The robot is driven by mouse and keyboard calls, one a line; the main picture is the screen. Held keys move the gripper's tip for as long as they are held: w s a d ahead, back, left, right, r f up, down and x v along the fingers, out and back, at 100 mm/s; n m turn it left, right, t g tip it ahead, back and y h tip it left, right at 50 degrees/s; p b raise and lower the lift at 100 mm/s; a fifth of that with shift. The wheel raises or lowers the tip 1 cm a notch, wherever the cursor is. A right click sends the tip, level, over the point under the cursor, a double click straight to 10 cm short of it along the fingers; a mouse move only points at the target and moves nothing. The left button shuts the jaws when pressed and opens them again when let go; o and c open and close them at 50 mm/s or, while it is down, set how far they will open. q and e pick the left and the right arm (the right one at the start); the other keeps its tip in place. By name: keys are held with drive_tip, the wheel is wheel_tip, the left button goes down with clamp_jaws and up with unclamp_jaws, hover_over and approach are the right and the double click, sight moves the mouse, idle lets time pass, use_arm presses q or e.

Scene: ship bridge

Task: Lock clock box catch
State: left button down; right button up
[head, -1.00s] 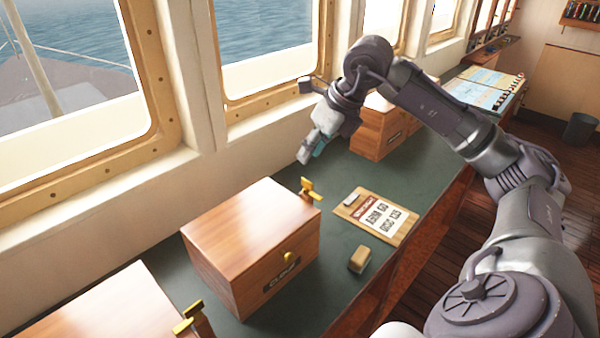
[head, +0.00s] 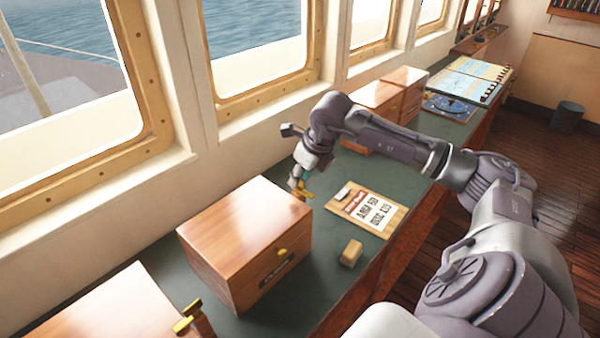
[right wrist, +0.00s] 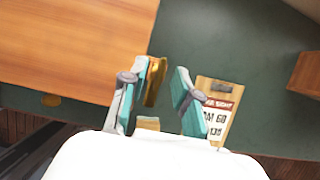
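The middle wooden box (head: 240,235) stands on the green counter with its lid shut. A brass catch (head: 305,193) sticks out at its right side, and a round brass knob (head: 282,251) is on its front above a label too small to read. My right gripper (head: 298,184) is at this catch, partly covering it. In the right wrist view my right gripper (right wrist: 160,88) is open. The catch (right wrist: 155,80) shows between the fingers, close beside the left one; I cannot tell if they touch. My left gripper is not in view.
Another wooden box (head: 100,310) with a brass catch (head: 186,318) is at front left. A clipboard (head: 368,212) and a small tan block (head: 351,253) lie right of the middle box. More boxes (head: 372,97) and charts (head: 470,80) are farther back. Windows line the left.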

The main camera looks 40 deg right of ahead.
drive_tip(key=shift+w+f, duration=0.1)
drive_tip(key=shift+f, duration=0.1)
clamp_jaws()
idle(0.3)
